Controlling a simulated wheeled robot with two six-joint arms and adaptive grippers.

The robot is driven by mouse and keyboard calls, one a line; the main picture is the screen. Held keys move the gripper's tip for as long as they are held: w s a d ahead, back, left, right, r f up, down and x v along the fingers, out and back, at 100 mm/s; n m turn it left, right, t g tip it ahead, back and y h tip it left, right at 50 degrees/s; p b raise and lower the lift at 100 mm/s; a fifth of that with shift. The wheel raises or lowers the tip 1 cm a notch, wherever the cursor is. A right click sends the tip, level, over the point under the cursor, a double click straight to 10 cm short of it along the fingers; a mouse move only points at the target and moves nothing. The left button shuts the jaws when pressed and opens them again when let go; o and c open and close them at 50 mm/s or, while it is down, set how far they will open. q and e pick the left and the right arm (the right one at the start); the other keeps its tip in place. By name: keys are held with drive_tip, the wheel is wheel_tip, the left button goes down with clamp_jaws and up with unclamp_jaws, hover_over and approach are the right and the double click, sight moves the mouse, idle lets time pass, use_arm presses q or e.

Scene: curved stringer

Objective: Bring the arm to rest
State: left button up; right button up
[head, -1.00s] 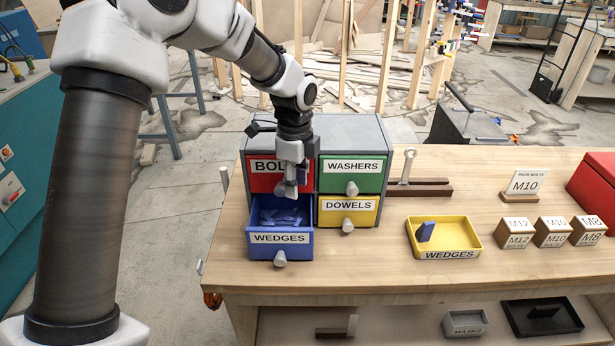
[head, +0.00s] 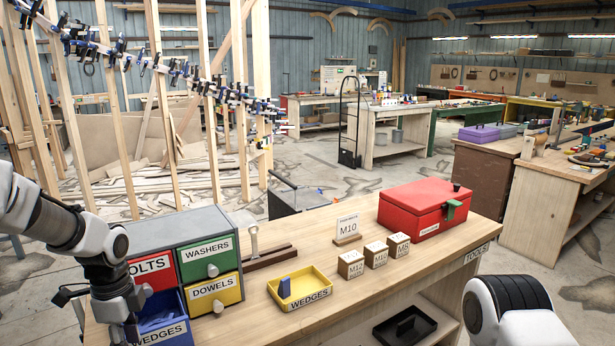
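My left arm comes in from the left edge, and its gripper (head: 128,322) hangs in front of the drawer cabinet (head: 184,226), at the left side of the open blue wedges drawer (head: 165,333). Its fingertips are too low and dark to tell whether they are open or shut. A link of my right arm shows at the bottom right; the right gripper is out of the picture. The yellow wedges tray (head: 318,290) stands on the bench with one blue wedge (head: 284,287) upright in it.
The wooden bench (head: 240,318) also holds a red toolbox (head: 425,207), an M10 sign (head: 347,227), several small labelled blocks (head: 376,254) and a brown wooden strip with a metal peg. A black tray (head: 405,326) sits on the lower shelf. Other workbenches stand behind.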

use_arm(q)
drive_tip(key=s+d+f+g, duration=0.2)
drive_tip(key=s+f+g, duration=0.1)
drive_tip(key=s+f, duration=0.55)
drive_tip(key=s+d+f+g, duration=0.2)
drive_tip(key=s+f, duration=0.4)
drive_tip(key=f, duration=0.5)
drive_tip(key=s+d+f+n+t, duration=0.1)
drive_tip(key=s+d+f+n, duration=0.1)
drive_tip(key=s+f+n, duration=0.5)
drive_tip(key=s+d+f+n+t, duration=0.1)
drive_tip(key=s+d+f+n, duration=0.25)
drive_tip(key=s, duration=0.65)
drive_tip(key=w+n+t, duration=0.1)
drive_tip(key=w+n, duration=0.1)
drive_tip(key=n, duration=0.1)
drive_tip(key=w+a+n+t, duration=0.1)
drive_tip(key=w+n+t, duration=0.1)
drive_tip(key=w+n, duration=0.1)
drive_tip(key=shift+w+a+r+t, duration=0.1)
drive_tip(key=shift+r+t, duration=0.1)
drive_tip(key=shift+t, duration=0.1)
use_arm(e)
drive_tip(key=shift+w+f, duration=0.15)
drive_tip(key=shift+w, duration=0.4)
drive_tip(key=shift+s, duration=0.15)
